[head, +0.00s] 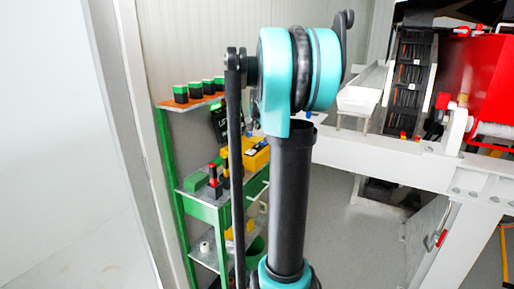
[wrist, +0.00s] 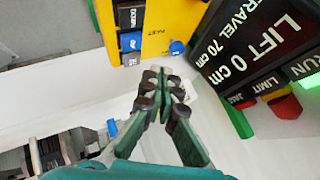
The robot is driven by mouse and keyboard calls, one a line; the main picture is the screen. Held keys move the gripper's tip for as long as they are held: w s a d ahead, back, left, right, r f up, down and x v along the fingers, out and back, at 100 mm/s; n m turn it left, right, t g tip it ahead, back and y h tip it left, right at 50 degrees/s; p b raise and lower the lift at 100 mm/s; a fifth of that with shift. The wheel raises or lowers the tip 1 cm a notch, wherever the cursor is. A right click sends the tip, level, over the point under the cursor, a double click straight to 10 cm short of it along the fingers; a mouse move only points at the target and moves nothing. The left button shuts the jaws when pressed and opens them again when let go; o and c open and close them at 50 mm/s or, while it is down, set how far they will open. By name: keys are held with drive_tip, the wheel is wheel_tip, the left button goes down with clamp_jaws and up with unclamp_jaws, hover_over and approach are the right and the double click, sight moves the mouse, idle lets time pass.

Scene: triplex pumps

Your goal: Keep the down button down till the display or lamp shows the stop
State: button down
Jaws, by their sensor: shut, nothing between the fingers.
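A black display (wrist: 250,45) reads LIFT 0 cm and TRAVEL 70 cm. Under it are RUN and LIMIT labels and a bright green lamp (wrist: 287,106). My gripper (wrist: 163,76) is shut and empty, its tips below the box in the picture and apart from the black button. In the head view the gripper cannot be made out.
In the head view, a green-framed shelf (head: 205,205) carries several small items, with the yellow box (head: 257,157) and dark display (head: 219,122) nearby, partly behind my arm. White beams and red machinery (head: 485,75) stand at the right. A blank pale panel fills the left.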

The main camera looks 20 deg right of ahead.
sight(257, 147)
drive_tip(key=shift+f, duration=3.15)
drive_tip(key=shift+f, duration=0.2)
drive_tip(key=shift+f, duration=0.2)
drive_tip(key=shift+f, duration=0.55)
drive_tip(key=shift+r, duration=0.2)
idle(2.3)
drive_tip(key=shift+r, duration=0.75)
drive_tip(key=shift+r, duration=0.1)
drive_tip(key=shift+r, duration=2.45)
